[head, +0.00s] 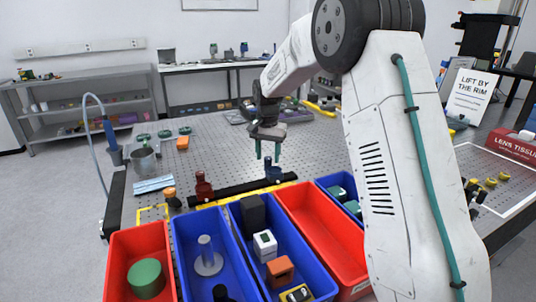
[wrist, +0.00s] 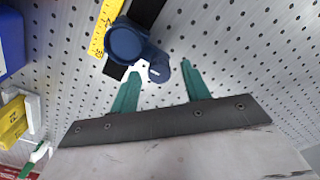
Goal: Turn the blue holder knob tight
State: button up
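The blue holder (head: 273,173) stands on a black rail at the front of the perforated table. In the wrist view the holder (wrist: 124,42) shows its round body, with the blue knob (wrist: 159,71) sticking out on its lower right side. My gripper (head: 267,150) points down just above the holder in the head view. In the wrist view my gripper (wrist: 160,70) is open, its two green fingers apart, and the knob appears between the fingertips. The left fingertip looks nearer to the knob. I cannot tell whether either finger touches it.
The black rail (head: 232,189) also carries a dark red holder (head: 203,188) and an orange-topped one (head: 171,197). A yellow scale (wrist: 105,25) runs beside the rail. Red and blue bins, including an emptier red bin (head: 325,240), line the front.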

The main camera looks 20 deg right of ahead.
aim_at(268, 158)
notch_tip(268, 158, up, 8)
jog(key=shift+f, duration=0.1)
dwell(0.4)
dwell(0.5)
jog(key=shift+s+f+n, duration=0.15)
jog(key=shift+n, duration=0.25)
jog(key=shift+n+g, duration=0.5)
jog(key=shift+n, duration=0.3)
jog(key=s, duration=0.1)
jog(key=s+f, duration=0.1)
jog(key=s, duration=0.1)
jog(key=s+f, duration=0.1)
jog(key=s, duration=0.1)
jog(key=shift+s+a, duration=0.1)
jog(key=shift+a, duration=0.2)
jog(key=s+a+r+n, duration=0.1)
jog(key=s+a+n, duration=0.1)
jog(key=s, duration=1.1)
jog(key=s+a+r+n+t, duration=0.1)
jog(key=s+a+r+n, duration=0.1)
jog(key=s, duration=1.1)
jog(key=s+a+r+n+t, duration=0.1)
jog(key=s+n, duration=0.1)
jog(key=s, duration=1.1)
jog(key=shift+s+a+r, duration=0.15)
jog(key=shift+a+r, duration=0.25)
